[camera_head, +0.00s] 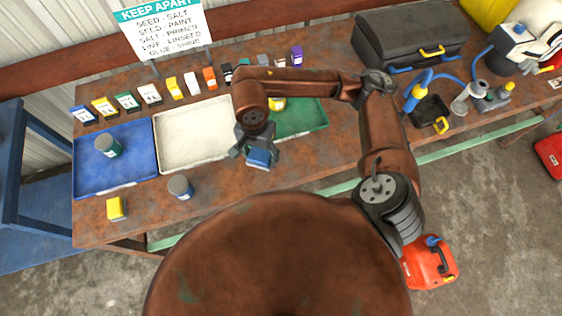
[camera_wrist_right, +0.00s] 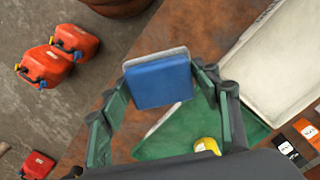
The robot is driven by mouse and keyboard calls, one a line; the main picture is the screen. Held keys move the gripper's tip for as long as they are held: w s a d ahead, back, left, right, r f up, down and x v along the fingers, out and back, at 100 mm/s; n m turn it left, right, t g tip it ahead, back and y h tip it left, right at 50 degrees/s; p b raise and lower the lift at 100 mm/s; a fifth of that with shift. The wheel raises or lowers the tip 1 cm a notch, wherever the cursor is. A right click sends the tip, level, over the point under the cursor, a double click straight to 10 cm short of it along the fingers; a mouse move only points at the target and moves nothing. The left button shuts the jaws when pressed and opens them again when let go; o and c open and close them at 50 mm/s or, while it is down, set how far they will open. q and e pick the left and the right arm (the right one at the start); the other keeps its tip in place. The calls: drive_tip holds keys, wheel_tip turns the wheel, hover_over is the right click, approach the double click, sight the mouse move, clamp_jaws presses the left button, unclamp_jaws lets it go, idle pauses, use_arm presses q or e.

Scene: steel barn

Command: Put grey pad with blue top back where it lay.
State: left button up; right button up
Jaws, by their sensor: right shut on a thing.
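The grey pad with blue top (camera_head: 259,158) is held by my right gripper (camera_head: 257,149), over the front part of the rusty table near the gap between the white and green trays. In the right wrist view the blue face of the pad (camera_wrist_right: 161,84) shows, with a thin light-grey rim along its upper edge. The fingers of my right gripper (camera_wrist_right: 163,78) are shut on the pad from both sides. I cannot tell its exact height above the table. My left gripper is not in view.
A blue tray (camera_head: 85,182), white tray (camera_head: 165,130) and green tray (camera_head: 312,121) lie across the table (camera_head: 230,185). A grey can (camera_head: 181,188) and yellow box (camera_head: 116,208) stand near the front edge. Several small packs line the back. A black toolbox (camera_head: 405,35) stands right.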

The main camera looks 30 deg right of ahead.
drive_tip(key=s+a+m, duration=0.4)
drive_tip(key=s+m, duration=0.1)
drive_tip(key=m, duration=0.5)
drive_tip(key=shift+m, duration=0.3)
drive_tip(key=w+d+f, duration=0.1)
drive_tip(key=d, duration=0.1)
drive_tip(key=w+d+f, duration=0.1)
drive_tip(key=d, duration=0.2)
drive_tip(key=w+d+f, duration=0.2)
drive_tip(key=d, duration=0.1)
drive_tip(key=shift+f, duration=0.1)
hover_over(281, 162)
drive_tip(key=f, duration=0.3)
drive_tip(key=a+f, duration=0.1)
drive_tip(key=shift+s+f, duration=0.25)
drive_tip(key=shift+f, duration=0.1)
drive_tip(key=shift+w+d+f, duration=0.15)
drive_tip(key=shift+d+f, duration=0.25)
drive_tip(key=shift+f, duration=0.1)
drive_tip(key=shift+w+d+f, duration=0.1)
drive_tip(key=shift+f, duration=1.6)
